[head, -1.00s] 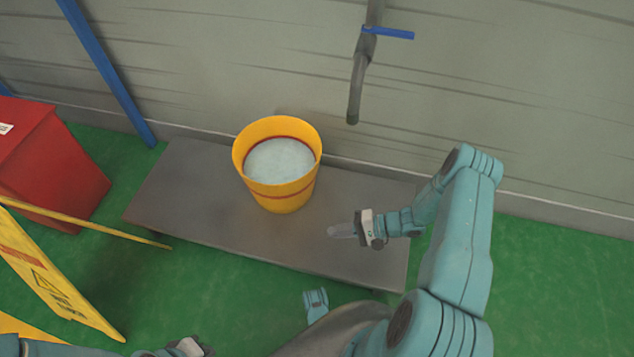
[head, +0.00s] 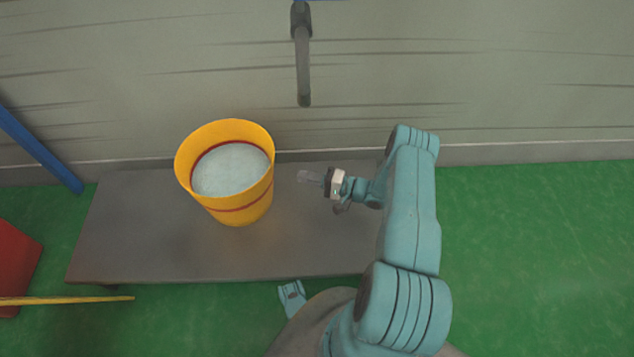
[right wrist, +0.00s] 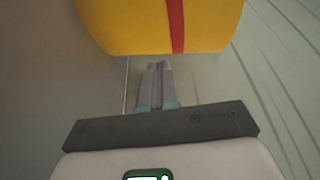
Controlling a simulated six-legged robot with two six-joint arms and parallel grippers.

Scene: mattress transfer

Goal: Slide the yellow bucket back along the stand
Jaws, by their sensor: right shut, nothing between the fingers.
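The yellow bucket (head: 240,200) has a red band and holds pale water. It stands upright on the grey stand (head: 150,245), left of the stand's middle. My right gripper (head: 303,176) is over the stand, to the right of the bucket, with its fingers pointing left at the bucket's side. It is shut and empty. In the right wrist view the fingertips (right wrist: 159,66) are just short of the bucket (right wrist: 160,25), with a small gap seen between them. My left gripper is not in view.
A grey tap spout (head: 303,75) hangs from the wall behind the stand. A red box (head: 15,260), a yellow bar (head: 70,300) and a blue post (head: 40,150) are at the left. Green floor (head: 530,250) is clear at the right.

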